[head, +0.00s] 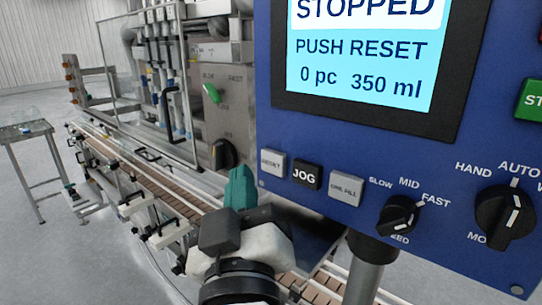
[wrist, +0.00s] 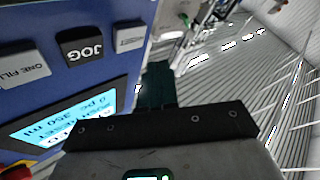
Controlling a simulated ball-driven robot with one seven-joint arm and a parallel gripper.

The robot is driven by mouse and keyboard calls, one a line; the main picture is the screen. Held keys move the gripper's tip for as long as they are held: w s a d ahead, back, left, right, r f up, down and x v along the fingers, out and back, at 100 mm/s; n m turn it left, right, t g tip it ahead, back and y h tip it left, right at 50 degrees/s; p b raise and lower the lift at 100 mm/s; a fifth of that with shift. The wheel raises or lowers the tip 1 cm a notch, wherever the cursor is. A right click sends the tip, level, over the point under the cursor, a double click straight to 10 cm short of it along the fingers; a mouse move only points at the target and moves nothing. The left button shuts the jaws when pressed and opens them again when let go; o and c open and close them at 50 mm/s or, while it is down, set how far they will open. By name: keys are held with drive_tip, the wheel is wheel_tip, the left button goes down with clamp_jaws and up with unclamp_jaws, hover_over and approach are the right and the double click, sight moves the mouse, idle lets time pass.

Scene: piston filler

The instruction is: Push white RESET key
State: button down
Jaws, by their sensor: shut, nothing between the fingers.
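The white RESET key (head: 273,163) is the leftmost of three square keys on the blue control panel (head: 330,150). In the wrist view the RESET key (wrist: 130,37) is upside down at the top middle. My gripper (head: 241,178) has teal fingers, shut and empty, just left of and a little below the key in the head view. In the wrist view the fingertips (wrist: 157,68) are below and right of the key, beside the panel's edge. They look apart from the key. The panel screen (head: 362,55) reads "STOPPED", "PUSH RESET", "0 pc 350 ml".
The black JOG key (head: 306,175) and grey ONE FILL key (head: 346,189) sit right of RESET. A speed knob (head: 398,216), a mode knob (head: 505,213) and a green key (head: 530,101) are farther right. A conveyor (head: 150,180) runs behind, left of the panel.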

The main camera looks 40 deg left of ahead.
sight(261, 154)
drive_tip(key=shift+w+d, duration=0.1)
drive_tip(key=shift+w, duration=1.05)
drive_tip(key=shift+w, duration=0.15)
idle(1.1)
drive_tip(key=shift+w+p, duration=0.3)
drive_tip(key=shift+w, duration=0.4)
idle(0.9)
drive_tip(key=shift+s, duration=0.8)
drive_tip(key=s+b, duration=0.1)
drive_tip(key=s, duration=0.4)
drive_tip(key=shift+b, duration=0.35)
